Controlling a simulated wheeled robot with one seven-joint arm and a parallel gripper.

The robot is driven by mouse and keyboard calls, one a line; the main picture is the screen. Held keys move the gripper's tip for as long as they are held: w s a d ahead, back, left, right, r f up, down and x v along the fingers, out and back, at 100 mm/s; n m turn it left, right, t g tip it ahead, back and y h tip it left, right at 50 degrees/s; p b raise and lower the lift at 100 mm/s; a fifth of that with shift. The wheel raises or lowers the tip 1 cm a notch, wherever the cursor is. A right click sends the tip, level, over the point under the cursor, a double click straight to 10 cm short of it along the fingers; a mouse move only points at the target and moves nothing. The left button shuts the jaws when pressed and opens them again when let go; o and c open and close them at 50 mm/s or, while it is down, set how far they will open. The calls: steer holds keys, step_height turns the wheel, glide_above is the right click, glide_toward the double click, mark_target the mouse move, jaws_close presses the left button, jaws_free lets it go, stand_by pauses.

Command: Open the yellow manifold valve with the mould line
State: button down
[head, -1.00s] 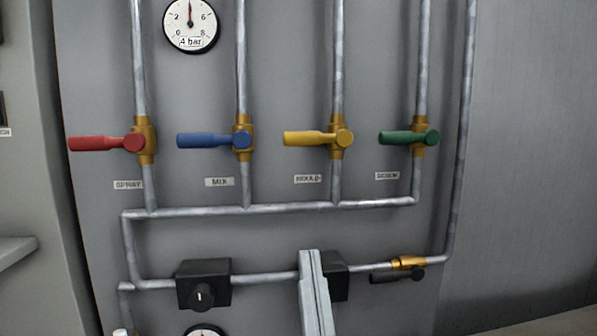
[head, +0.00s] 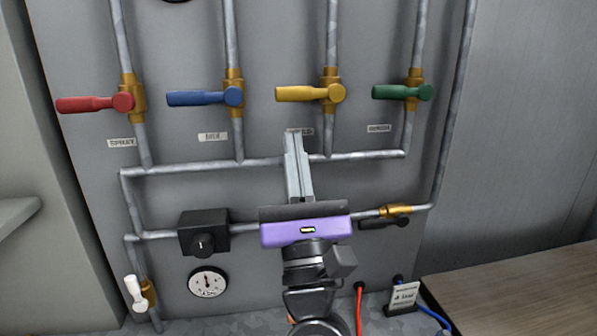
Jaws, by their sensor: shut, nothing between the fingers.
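The yellow valve handle (head: 308,93) sits on a brass body on the third vertical pipe. It lies level, pointing left, across its pipe. The mould label (head: 299,131) below it is partly hidden by my fingertips. My gripper (head: 293,136) is shut and empty, pointing up, with its tips a little below the yellow handle in the picture. I cannot tell how far the tips are from the panel.
Red (head: 95,103), blue (head: 205,97) and green (head: 402,92) handles also lie level on neighbouring pipes. A black knob box (head: 204,233), gauge (head: 208,283), white handle (head: 135,292) and black lever (head: 384,222) are lower. A wooden surface (head: 520,285) is at the right.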

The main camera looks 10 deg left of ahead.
mark_target(282, 92)
steer(key=shift+s+r+p, duration=0.15)
steer(key=shift+r+p, duration=1.1)
steer(key=shift+r, duration=0.55)
